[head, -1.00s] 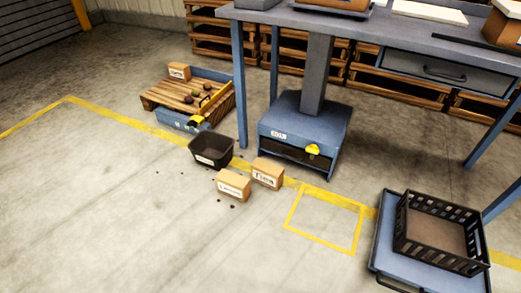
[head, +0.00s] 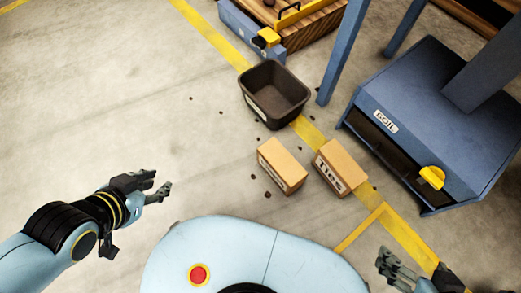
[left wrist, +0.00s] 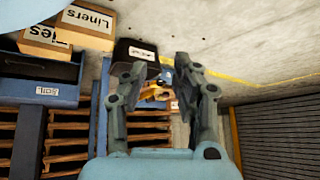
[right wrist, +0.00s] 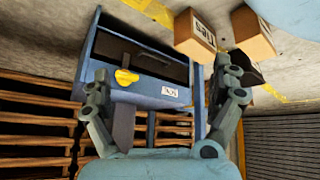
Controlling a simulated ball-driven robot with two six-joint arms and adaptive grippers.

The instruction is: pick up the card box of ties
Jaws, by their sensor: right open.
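The card box of ties (head: 340,168) is a small brown carton with a printed "Ties" label, standing on the concrete floor by the yellow line. It also shows in the right wrist view (right wrist: 195,35) and, partly cut off, in the left wrist view (left wrist: 40,62). A similar carton, the liners box (head: 282,165), stands just left of it, with a small gap. My left gripper (head: 158,188) is open and empty, left of both boxes. My right gripper (head: 398,268) is open and empty at the bottom edge, right of and nearer than the ties box.
A black bin (head: 273,95) stands beyond the boxes. A blue soil cabinet (head: 430,110) with a yellow handle stands close on the right, beside a blue table leg (head: 345,55). Dark crumbs lie around the bin. The floor on the left is clear.

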